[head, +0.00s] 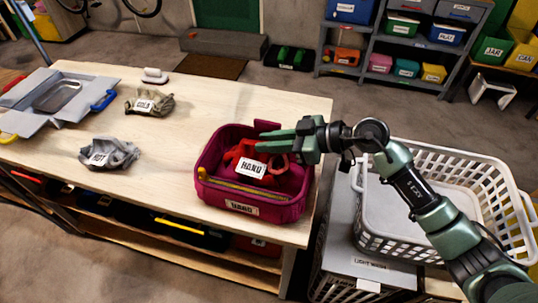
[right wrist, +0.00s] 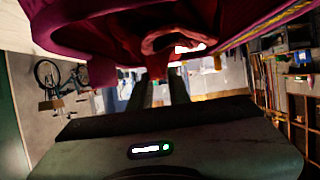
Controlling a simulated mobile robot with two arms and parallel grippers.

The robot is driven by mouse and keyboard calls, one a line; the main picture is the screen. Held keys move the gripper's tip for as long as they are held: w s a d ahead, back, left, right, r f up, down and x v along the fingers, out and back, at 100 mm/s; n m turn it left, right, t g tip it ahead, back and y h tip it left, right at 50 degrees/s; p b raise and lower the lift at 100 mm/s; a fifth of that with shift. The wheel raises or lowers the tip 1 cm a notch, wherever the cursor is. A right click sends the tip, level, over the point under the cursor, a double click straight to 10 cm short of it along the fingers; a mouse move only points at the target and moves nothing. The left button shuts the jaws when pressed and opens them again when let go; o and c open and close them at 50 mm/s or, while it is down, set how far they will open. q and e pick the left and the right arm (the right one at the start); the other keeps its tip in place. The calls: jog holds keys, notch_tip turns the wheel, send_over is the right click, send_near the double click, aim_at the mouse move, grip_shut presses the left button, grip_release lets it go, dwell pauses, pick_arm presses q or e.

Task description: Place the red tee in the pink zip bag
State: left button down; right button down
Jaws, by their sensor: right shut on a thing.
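The pink zip bag (head: 255,207) stands open at the right end of the wooden table, with a label on its front and a yellow zip along its rim. The red tee (head: 235,153) lies bunched inside it, with a white HAND label on top. My right gripper (head: 264,140) reaches in from the right over the bag's far side and is shut on the red tee. In the right wrist view, red cloth (right wrist: 150,55) is at the fingertips (right wrist: 157,78), with the bag's wall (right wrist: 75,25) around it. My left gripper is not in view.
Two grey-green cloths with labels (head: 150,102) (head: 108,153) lie on the table (head: 190,150). A white laundry basket (head: 440,240) stands right of the table, under my right arm. Shelves with bins (head: 400,50) are behind.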

aim_at(275, 155)
notch_tip(275, 155, down, 4)
jog(key=shift+f, duration=0.55)
jog(key=shift+f, duration=0.15)
jog(key=c, duration=1.3)
grip_release()
